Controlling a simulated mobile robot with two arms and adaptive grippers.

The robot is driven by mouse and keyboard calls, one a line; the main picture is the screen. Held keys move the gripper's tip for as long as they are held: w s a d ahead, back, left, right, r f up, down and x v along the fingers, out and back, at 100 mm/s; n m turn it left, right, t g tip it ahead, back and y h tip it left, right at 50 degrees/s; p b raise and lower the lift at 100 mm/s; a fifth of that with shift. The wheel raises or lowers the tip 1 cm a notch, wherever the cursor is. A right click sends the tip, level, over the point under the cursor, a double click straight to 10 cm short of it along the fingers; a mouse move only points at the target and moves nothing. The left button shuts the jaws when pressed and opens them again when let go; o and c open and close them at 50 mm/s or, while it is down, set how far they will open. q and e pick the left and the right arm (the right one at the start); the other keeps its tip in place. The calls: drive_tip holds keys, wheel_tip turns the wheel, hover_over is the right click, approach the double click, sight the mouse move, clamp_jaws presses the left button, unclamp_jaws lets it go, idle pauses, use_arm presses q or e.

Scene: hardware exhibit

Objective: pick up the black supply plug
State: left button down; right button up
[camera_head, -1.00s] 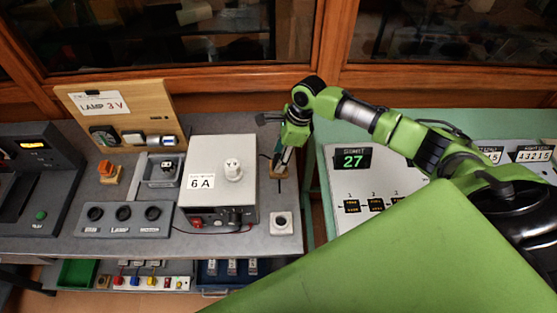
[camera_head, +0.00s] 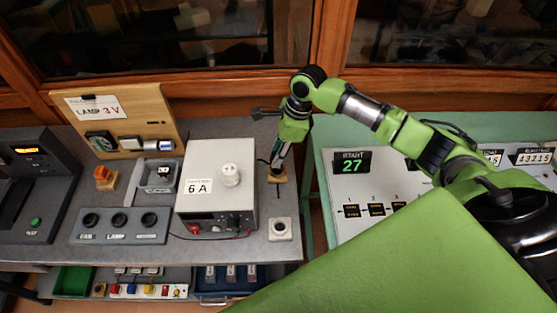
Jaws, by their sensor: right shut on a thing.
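My right gripper (camera_head: 276,168) points down at the right end of the grey bench, close to a small wooden block (camera_head: 279,179). It is shut on the black supply plug, which is small and mostly hidden between the fingers just above or at the block. I cannot tell whether the plug is clear of the block. A thin dark cord runs near it toward the supply box. The white supply box (camera_head: 207,214), marked 6 A, stands left of the gripper, with a white round fitting (camera_head: 231,175) on top. My left gripper is not in view.
A small white socket block (camera_head: 280,228) sits in front of the gripper. A green-edged console (camera_head: 345,180) stands right, across a gap. Glazed cabinets close the back.

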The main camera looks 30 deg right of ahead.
drive_tip(key=s+a+r+b, duration=0.1)
drive_tip(key=s+a+r, duration=0.7)
drive_tip(key=s+r, duration=0.1)
drive_tip(key=shift+s+a+b, duration=0.35)
drive_tip(key=shift+s+b, duration=0.05)
drive_tip(key=shift+s, duration=0.1)
